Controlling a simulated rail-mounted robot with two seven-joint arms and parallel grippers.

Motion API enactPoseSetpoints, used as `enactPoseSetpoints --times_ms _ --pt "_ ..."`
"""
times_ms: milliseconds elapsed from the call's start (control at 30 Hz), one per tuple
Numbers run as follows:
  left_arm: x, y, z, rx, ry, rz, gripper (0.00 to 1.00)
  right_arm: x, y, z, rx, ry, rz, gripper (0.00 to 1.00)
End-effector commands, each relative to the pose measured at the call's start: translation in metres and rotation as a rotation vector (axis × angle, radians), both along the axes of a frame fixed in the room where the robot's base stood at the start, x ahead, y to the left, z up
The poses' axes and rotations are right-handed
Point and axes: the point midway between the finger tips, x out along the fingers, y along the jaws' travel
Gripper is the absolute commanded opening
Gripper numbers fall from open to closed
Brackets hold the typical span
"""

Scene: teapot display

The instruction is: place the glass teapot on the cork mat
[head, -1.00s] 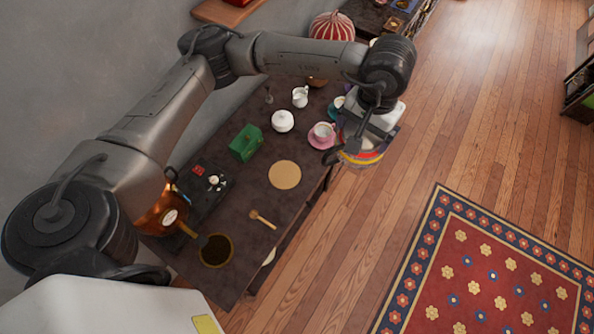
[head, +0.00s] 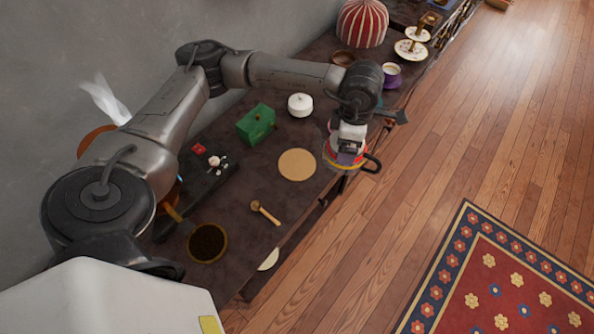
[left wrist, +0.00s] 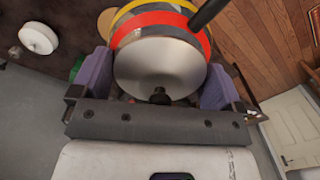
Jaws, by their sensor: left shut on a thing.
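The cork mat (head: 297,164) is a bare tan disc on the dark table. My left gripper (head: 348,146) is shut on the teapot (head: 341,161), which has red and yellow bands and a black handle at its right. The teapot is right of the mat in the head view, by the table's front edge, and apart from the mat. In the left wrist view the teapot (left wrist: 158,68) sits between the two fingers of my gripper (left wrist: 157,88), its pale, knobbed face toward the camera. My right gripper is not in view.
A green box (head: 256,124) and a white lidded pot (head: 300,104) stand behind the mat. A wooden scoop (head: 265,212) and a bowl of dark leaves (head: 208,243) lie left of it. A red striped dome (head: 362,23) is at the back.

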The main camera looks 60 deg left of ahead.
Motion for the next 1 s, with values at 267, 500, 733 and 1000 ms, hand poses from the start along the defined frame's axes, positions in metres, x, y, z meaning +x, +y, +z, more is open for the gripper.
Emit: enactPoseSetpoints --times_ms 267,500,733,1000 --pt "-0.011 0.029 -0.07 0.015 0.01 0.566 0.37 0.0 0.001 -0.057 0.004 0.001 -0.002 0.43" --pt "-0.017 0.046 -0.103 0.026 0.01 0.913 0.37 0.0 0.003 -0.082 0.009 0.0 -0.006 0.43" --pt "-0.021 0.054 -0.116 0.029 0.009 1.072 0.37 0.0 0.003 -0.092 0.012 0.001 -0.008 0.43" --pt "-0.03 0.095 -0.143 0.035 0.01 1.108 0.37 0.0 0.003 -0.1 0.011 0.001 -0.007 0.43"
